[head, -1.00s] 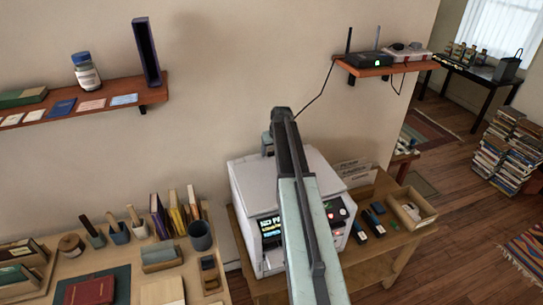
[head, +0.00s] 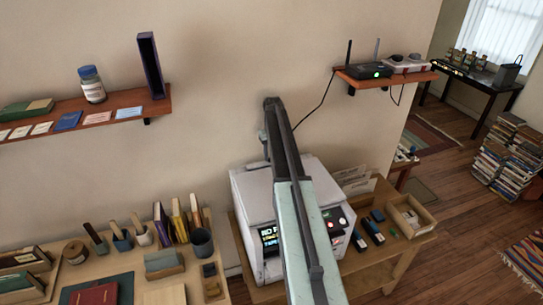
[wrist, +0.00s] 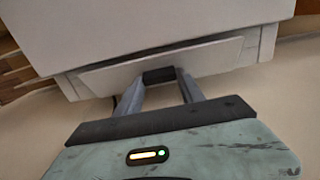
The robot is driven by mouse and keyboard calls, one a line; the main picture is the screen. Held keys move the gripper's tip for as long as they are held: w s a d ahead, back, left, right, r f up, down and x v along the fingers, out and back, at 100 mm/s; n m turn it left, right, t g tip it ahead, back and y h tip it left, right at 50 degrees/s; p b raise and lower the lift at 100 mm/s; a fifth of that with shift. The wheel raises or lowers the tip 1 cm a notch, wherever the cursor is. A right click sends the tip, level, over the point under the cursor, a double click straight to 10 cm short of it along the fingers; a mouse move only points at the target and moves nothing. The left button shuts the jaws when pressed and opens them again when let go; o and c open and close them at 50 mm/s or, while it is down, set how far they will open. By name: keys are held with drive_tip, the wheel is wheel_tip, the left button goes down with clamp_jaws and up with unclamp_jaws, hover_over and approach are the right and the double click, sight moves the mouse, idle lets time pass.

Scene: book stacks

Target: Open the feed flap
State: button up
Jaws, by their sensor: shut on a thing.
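The white printer-like machine (head: 252,196) stands on a wooden table against the wall. Its lit display (head: 269,237) faces me, partly hidden by my arm. In the wrist view, the feed flap (wrist: 110,79) is a pale panel on the machine's body (wrist: 150,22). A dark gap runs along the flap's upper edge in that picture, so it stands slightly off the body. My gripper (wrist: 159,84) is shut on the small dark tab (wrist: 158,75) at the flap's edge. The flap and my fingertips are hidden in the head view.
Right of the machine are small dark devices (head: 368,228) and an open box (head: 413,214). A desk (head: 140,275) with books and cups stands at left. A shelf with a router (head: 363,71) hangs above. The wall is close behind the machine.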

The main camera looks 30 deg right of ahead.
drive_tip(key=shift+w, duration=0.1)
drive_tip(key=o, duration=1.4)
drive_tip(key=shift+c, duration=0.2)
drive_tip(key=shift+r, duration=0.15)
wheel_tip(320, 180, up, 8)
drive_tip(key=p, duration=0.8)
drive_tip(key=shift+f, duration=0.2)
